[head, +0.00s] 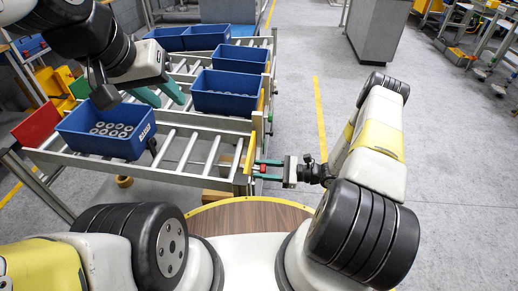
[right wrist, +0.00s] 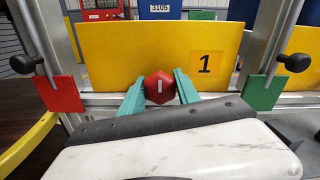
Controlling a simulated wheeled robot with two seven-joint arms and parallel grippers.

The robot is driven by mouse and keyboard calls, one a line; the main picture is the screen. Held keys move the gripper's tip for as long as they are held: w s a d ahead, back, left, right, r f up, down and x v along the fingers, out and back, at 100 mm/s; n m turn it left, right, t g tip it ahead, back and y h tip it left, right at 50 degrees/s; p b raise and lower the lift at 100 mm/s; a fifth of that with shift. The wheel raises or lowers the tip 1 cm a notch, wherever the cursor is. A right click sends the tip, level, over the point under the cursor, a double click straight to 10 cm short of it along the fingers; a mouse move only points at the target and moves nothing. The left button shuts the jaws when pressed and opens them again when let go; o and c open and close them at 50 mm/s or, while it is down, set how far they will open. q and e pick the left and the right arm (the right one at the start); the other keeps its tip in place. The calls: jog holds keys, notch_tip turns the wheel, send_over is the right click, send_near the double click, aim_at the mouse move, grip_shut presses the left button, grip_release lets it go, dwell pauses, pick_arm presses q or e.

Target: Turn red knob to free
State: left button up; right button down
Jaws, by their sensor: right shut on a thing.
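The red knob (right wrist: 159,87) sits at the lower edge of the yellow panel marked 1 (right wrist: 130,55) in the right wrist view. The white mark on its face stands upright. My right gripper (right wrist: 159,91) is shut on the knob, one teal finger on each side. In the head view the right gripper (head: 267,169) reaches the conveyor's right end, where a bit of the red knob (head: 262,169) shows between its fingers. My left gripper (head: 164,97) is open and empty above the conveyor, behind the nearest blue bin.
A red plate (right wrist: 60,94) and a green plate (right wrist: 264,92) flank the panel, each below a black handle. The near blue bin (head: 105,145) holds several grey rings. Other blue bins (head: 228,104) stand on the roller conveyor (head: 190,150).

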jog(key=shift+m, duration=3.4)
